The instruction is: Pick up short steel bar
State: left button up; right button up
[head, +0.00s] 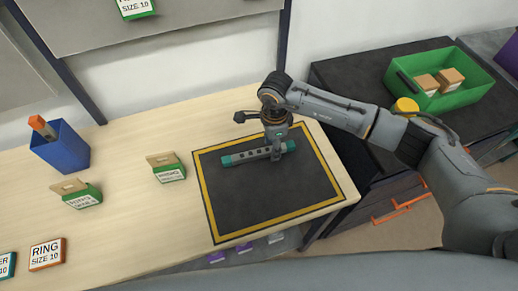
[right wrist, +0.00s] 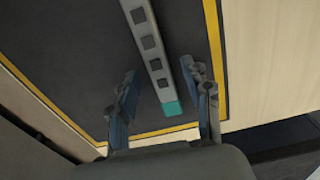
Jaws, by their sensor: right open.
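The short steel bar (head: 255,154) is grey with dark square holes and teal ends. It lies on the black mat (head: 268,198) with a yellow border. My right gripper (head: 275,155) is above the bar, near its right half. In the right wrist view the bar (right wrist: 154,52) runs between the two spread fingers of my right gripper (right wrist: 163,100), with one teal end toward the gripper. The fingers look apart from the bar. Whether they reach down to its height I cannot tell. My left gripper is not in view.
A blue bin (head: 62,150) stands on the wooden table (head: 130,190) at left. Small green boxes (head: 166,168) and labelled ring boxes (head: 46,254) sit nearby. A green crate (head: 440,78) with brown boxes and a yellow item (head: 405,106) stand on the dark cabinet at right.

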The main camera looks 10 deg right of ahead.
jog(key=shift+f, duration=0.5)
jog(key=shift+c, duration=0.2)
grip_shut()
jog(key=shift+r, duration=0.1)
